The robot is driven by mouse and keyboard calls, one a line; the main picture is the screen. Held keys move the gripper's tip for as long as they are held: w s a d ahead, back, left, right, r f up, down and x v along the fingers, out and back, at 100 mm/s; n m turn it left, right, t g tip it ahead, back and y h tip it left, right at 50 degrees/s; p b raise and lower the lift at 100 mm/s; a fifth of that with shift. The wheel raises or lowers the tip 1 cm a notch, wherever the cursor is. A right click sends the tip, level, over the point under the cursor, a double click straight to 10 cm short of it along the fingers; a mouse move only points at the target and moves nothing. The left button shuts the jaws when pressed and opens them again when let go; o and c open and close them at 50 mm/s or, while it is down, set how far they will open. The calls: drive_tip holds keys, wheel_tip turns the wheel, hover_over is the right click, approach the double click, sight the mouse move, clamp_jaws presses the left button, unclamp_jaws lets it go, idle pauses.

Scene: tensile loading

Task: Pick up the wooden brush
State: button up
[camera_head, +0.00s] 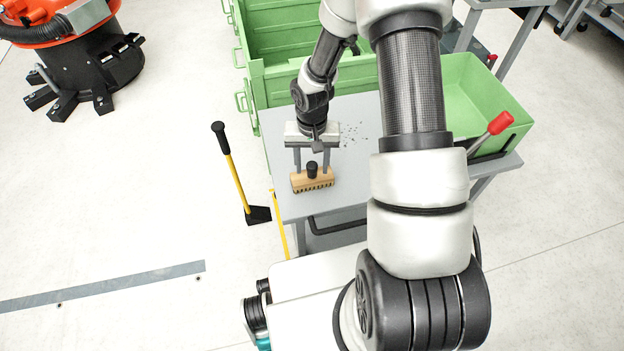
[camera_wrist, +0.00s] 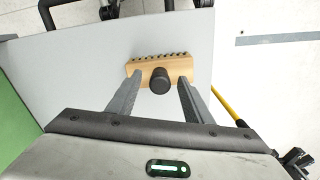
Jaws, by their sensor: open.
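The wooden brush (camera_head: 312,181) lies near the left front corner of the grey table (camera_head: 340,207) in the head view. It has a light wooden block, dark bristles along one edge and a black round knob. My gripper (camera_head: 312,168) is open at the brush, with one finger on each side of the knob. In the wrist view the brush (camera_wrist: 160,68) is straight ahead, and the fingers of my gripper (camera_wrist: 158,84) reach toward its wooden block on both sides of the knob. I cannot tell whether the fingers touch it.
A green bin (camera_head: 468,92) with a red-handled tool (camera_head: 500,123) stands at the table's right. A large green crate (camera_head: 262,88) stands behind. Dark specks (camera_head: 352,132) lie on the table.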

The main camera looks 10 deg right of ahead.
drive_tip(key=shift+f, duration=0.2)
drive_tip(key=shift+c, duration=0.3)
clamp_jaws()
wheel_tip(320, 180, up, 10)
drive_tip(key=p, duration=0.3)
drive_tip(key=c, duration=0.6)
unclamp_jaws()
drive_tip(key=c, duration=0.3)
drive_tip(key=shift+w, duration=0.1)
drive_tip(key=shift+c, duration=0.3)
